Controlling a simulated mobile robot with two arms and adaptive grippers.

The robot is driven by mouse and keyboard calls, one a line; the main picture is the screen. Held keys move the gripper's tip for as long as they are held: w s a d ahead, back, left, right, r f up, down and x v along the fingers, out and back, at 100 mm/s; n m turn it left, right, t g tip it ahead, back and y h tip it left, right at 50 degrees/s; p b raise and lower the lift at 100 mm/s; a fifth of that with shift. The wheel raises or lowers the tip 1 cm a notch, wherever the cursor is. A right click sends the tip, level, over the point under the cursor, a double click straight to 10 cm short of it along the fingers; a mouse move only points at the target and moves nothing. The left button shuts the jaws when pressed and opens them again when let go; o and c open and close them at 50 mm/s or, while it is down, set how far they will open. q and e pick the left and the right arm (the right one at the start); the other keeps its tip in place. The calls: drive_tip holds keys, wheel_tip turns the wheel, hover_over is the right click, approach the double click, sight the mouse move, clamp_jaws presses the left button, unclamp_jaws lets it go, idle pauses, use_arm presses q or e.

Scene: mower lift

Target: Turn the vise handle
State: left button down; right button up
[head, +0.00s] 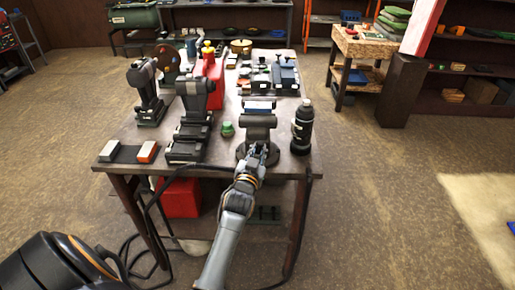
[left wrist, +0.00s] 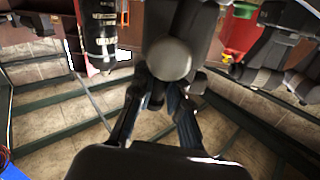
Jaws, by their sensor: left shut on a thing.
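The grey vise (head: 258,120) stands at the near edge of the workbench. My left gripper (head: 258,154) is at the front of the vise, low by its handle. In the left wrist view the vise's round screw end (left wrist: 170,59) faces the camera. The fingers of my left gripper (left wrist: 160,97) come together just below it, shut on the vise handle. The handle itself is mostly hidden by the fingers and dark against the vise. My right gripper is not in view.
A black bottle (head: 302,127) stands right of the vise, and shows upside down in the left wrist view (left wrist: 98,30). Left of the vise are a green knob-like item (head: 227,129), cordless drills (head: 193,115) and a red-white block (head: 147,151). A black cable hangs at the bench front.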

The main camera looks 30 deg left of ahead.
use_arm(q)
drive_tip(key=c, duration=1.3)
unclamp_jaws()
drive_tip(key=shift+w+f, duration=0.1)
drive_tip(key=shift+f, duration=0.05)
drive_tip(key=shift+c, duration=0.2)
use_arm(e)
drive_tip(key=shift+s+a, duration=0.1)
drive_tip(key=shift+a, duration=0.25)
use_arm(q)
drive_tip(key=v, duration=0.7)
drive_tip(key=shift+s, duration=0.2)
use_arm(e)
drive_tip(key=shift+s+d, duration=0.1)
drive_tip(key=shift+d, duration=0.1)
